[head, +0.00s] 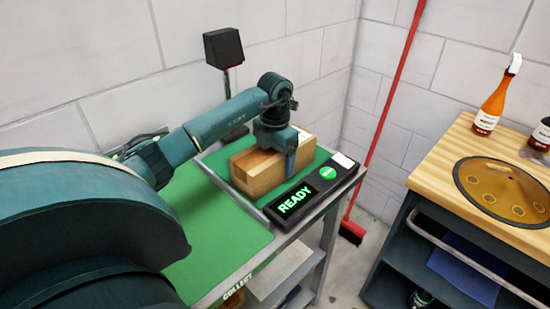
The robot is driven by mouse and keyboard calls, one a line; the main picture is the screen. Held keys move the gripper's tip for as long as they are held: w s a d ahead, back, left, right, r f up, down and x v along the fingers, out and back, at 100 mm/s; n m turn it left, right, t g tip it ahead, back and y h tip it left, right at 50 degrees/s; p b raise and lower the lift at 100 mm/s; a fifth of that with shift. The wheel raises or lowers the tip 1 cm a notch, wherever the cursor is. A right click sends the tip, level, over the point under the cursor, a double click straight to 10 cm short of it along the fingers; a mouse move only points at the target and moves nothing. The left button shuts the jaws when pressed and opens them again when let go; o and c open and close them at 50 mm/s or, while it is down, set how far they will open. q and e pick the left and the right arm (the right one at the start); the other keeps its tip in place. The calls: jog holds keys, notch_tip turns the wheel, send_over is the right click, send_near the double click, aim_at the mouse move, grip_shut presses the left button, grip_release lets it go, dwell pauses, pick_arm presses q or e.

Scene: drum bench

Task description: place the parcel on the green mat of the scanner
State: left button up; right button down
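The parcel (255,171) is a brown cardboard box with a pale patch on top. It is over the green mat (221,158) of the scanner at the back of the bench, with green showing around it. I cannot tell whether its underside fully rests on the mat. The scanner's dark panel (268,216) lights up "READY" in green beside a round green button. My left gripper (283,160) points down over the parcel's right end, its near finger flat against the front side. The far finger is hidden behind the box. My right gripper is out of view.
A dark box-shaped head on a post (223,48) stands behind the scanner. A larger green surface (215,238) fills the bench's near part. A red broom (383,110) leans at the wall. At right, a wooden-topped cart (440,157) holds a bronze drum (500,190) and orange bottle (493,103).

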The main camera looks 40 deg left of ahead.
pick_arm(q)
jog(key=o, duration=1.5)
jog(key=shift+f, duration=0.1)
notch_tip(320, 180, up, 12)
jog(key=shift+r, duration=0.15)
jog(key=shift+s, duration=0.1)
